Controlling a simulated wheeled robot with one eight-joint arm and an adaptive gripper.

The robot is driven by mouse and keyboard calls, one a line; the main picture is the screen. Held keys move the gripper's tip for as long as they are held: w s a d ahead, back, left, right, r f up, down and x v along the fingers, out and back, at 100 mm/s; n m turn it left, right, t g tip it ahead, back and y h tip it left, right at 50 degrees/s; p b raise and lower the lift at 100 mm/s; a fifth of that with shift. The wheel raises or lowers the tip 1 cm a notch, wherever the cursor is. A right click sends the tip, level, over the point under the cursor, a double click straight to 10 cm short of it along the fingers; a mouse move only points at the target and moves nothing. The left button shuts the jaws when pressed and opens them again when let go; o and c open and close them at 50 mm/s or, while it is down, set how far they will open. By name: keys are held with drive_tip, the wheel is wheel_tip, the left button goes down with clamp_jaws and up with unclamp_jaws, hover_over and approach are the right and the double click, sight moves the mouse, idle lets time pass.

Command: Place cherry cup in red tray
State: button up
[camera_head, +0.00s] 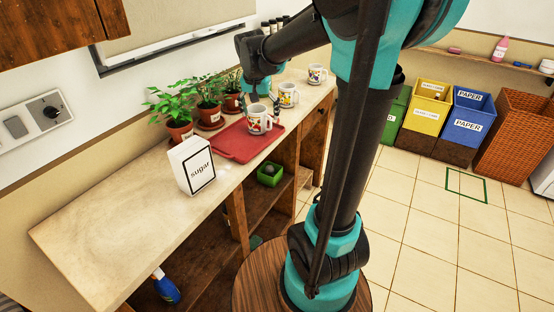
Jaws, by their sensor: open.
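The red tray (232,146) lies flat on the counter. A white cup with a coloured print (259,120) stands upright on the tray toward its right end. A second printed white cup (288,95) stands on the counter just past the tray, and a third (317,75) stands farther along. The prints are too small to tell which cup bears cherries. My gripper (264,103) points down just behind the cup on the tray and close to it. It is open. Whether a finger touches that cup I cannot tell.
Potted plants (207,101) line the wall behind the tray. A white sugar box (193,166) stands at the tray's left front. The counter's left part (105,225) is bare. A green box (270,174) sits on the shelf below. Coloured bins (425,107) stand across the floor.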

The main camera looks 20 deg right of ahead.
drive_tip(key=s+d+f+n, duration=0.1)
drive_tip(key=s+f+n, duration=0.1)
drive_tip(key=s+f, duration=0.5)
drive_tip(key=s+d+f+n+t+y, duration=0.1)
drive_tip(key=s+d+f+n, duration=0.1)
drive_tip(key=s+f, duration=0.6)
drive_tip(key=s+n, duration=0.1)
drive_tip(key=s, duration=0.6)
drive_tip(key=shift+s+f, duration=0.2)
